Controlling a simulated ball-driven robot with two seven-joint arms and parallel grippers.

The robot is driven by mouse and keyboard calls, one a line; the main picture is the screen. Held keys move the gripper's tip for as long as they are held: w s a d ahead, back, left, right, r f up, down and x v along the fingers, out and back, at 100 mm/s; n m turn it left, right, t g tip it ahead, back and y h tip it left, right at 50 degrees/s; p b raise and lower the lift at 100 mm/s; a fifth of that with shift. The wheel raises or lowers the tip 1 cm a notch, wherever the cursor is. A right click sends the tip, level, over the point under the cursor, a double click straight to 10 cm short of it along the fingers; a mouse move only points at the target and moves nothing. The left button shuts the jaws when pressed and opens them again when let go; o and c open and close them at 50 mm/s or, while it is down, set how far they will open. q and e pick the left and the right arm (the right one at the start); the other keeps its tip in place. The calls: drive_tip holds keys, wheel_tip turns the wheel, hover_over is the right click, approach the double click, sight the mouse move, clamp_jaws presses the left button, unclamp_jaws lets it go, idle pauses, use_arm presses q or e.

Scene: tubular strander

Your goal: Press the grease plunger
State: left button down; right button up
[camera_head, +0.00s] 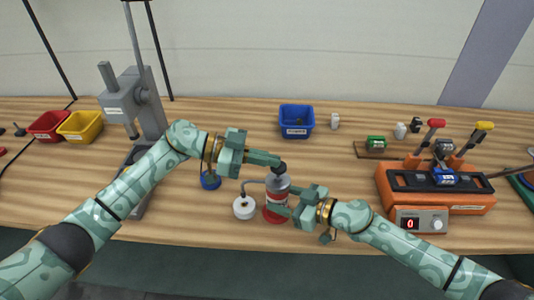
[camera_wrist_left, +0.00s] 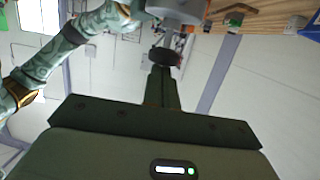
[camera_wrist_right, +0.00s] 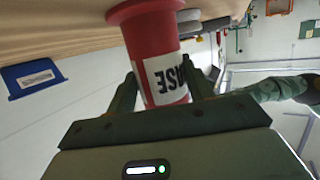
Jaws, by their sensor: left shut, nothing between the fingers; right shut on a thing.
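The grease pump has a red body (camera_head: 275,213) with a white label, a grey upper part (camera_head: 278,183) and a black plunger knob (camera_head: 280,168) on top. Its thin spout reaches left over a small white round pot (camera_head: 244,208). My right gripper (camera_head: 282,200) is shut on the red body; in the right wrist view its fingers (camera_wrist_right: 163,90) lie on both sides of the labelled body. My left gripper (camera_head: 276,161) is shut and empty, its tips at the knob. In the left wrist view the knob (camera_wrist_left: 165,57) is just beyond the shut fingertips (camera_wrist_left: 160,72); contact is unclear.
A blue ring-like item (camera_head: 210,181) lies under my left arm. A grey press (camera_head: 135,100) stands at left near red (camera_head: 46,127) and yellow bins (camera_head: 80,127). A blue bin (camera_head: 296,122) stands behind. An orange device (camera_head: 440,195) is at right.

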use_arm(q)
drive_tip(key=shift+f, duration=0.9)
wheel_tip(320, 180, up, 5)
drive_tip(key=shift+f, duration=0.2)
drive_tip(key=v, duration=1)
drive_tip(key=shift+f, duration=0.15)
use_arm(e)
drive_tip(key=o, duration=1.1)
drive_tip(key=shift+d, duration=0.1)
